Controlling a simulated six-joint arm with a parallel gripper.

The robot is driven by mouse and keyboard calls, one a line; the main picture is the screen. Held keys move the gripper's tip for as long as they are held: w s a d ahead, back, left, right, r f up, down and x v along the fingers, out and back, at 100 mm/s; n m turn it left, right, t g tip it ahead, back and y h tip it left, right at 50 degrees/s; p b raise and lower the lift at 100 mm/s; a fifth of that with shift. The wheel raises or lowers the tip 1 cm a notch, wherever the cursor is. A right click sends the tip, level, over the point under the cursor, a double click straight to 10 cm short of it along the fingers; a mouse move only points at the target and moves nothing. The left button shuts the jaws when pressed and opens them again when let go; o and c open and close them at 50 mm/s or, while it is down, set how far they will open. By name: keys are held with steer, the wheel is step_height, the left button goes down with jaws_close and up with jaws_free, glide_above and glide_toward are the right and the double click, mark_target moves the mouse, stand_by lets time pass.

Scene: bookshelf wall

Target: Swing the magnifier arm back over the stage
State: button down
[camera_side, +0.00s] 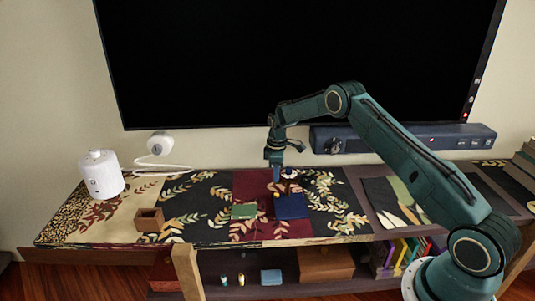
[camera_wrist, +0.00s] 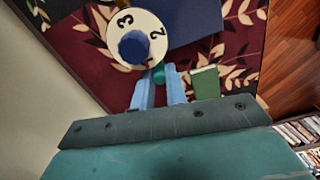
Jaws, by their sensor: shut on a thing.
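My gripper (camera_side: 275,178) points down over the patterned runner at the middle of the shelf top. In the wrist view its two pale blue fingers (camera_wrist: 158,88) are close together, with a small teal knob (camera_wrist: 157,73) at their tips. A round white dial (camera_wrist: 151,22) marked 2 and 3, with a blue centre knob (camera_wrist: 134,48), lies just beyond the fingertips. A dark blue block (camera_side: 291,207) stands right of my gripper in the side view; part of it shows behind the dial (camera_wrist: 195,22). I cannot clearly tell the magnifier's arm or lens apart.
A green block (camera_side: 244,211) lies left of the blue block; it also shows in the wrist view (camera_wrist: 205,83). A brown open box (camera_side: 149,220) and a white canister (camera_side: 101,175) stand farther left.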

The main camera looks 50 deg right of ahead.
steer(key=shift+w+d+m, duration=0.25)
steer(key=shift+m, duration=0.55)
steer(key=shift+w+d+m, duration=0.2)
steer(key=shift+d+m, duration=0.05)
steer(key=shift+m, duration=0.55)
steer(key=c, duration=1.4)
jaws_free()
steer(key=shift+r, duration=0.1)
step_height(320, 180, up, 14)
